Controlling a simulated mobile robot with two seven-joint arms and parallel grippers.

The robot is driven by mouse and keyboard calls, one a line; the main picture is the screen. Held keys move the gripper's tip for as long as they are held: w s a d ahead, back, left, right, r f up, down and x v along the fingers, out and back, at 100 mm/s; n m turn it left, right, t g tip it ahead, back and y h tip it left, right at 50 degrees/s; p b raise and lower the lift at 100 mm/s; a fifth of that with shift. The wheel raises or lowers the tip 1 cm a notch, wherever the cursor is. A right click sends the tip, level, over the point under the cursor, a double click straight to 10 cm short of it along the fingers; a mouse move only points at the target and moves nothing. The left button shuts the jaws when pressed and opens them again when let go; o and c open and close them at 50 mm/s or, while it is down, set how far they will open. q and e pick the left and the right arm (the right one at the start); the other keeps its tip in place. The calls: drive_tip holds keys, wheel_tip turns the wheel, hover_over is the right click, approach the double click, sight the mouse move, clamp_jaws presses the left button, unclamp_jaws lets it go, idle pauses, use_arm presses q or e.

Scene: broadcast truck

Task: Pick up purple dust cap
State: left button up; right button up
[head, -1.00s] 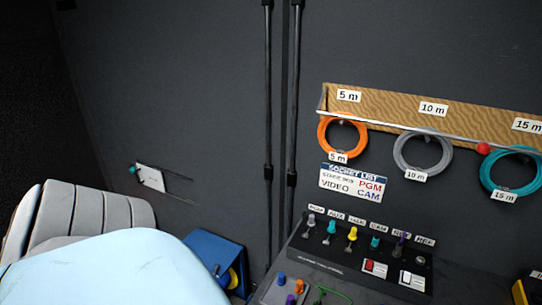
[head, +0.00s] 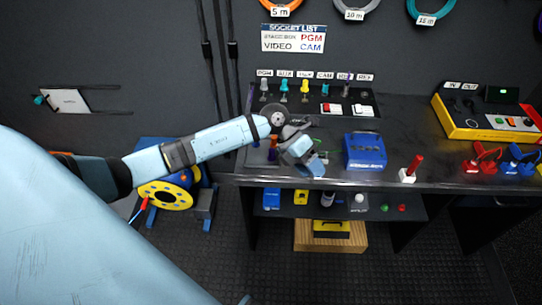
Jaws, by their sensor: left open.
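My left gripper (head: 304,152) is open above the left part of the desk, at the end of my pale blue arm. A small purple cap (head: 272,155) shows just left of the gripper, beside an orange-brown cap (head: 272,142), on a grey tray that my arm and gripper largely cover. I see no contact between the gripper and the purple cap. My right gripper is not in view.
The patch panel (head: 325,107) with upright coloured plugs stands behind the gripper. A blue box (head: 365,151) is to the right, then a red stick on a white base (head: 411,168). A yellow-framed console (head: 487,117) is far right. Bare desk lies between them.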

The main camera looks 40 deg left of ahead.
use_arm(q)
drive_tip(key=w+a+y, duration=0.5)
drive_tip(key=a+y, duration=0.1)
drive_tip(key=a, duration=0.5)
drive_tip(key=y, duration=0.3)
approach(272, 150)
wheel_tip(272, 150, down, 5)
drive_tip(key=shift+s+d+f, duration=0.1)
drive_tip(key=shift+s+f, duration=0.05)
drive_tip(key=shift+f+p, duration=0.45)
drive_tip(key=shift+f, duration=2.25)
drive_tip(key=c, duration=0.8)
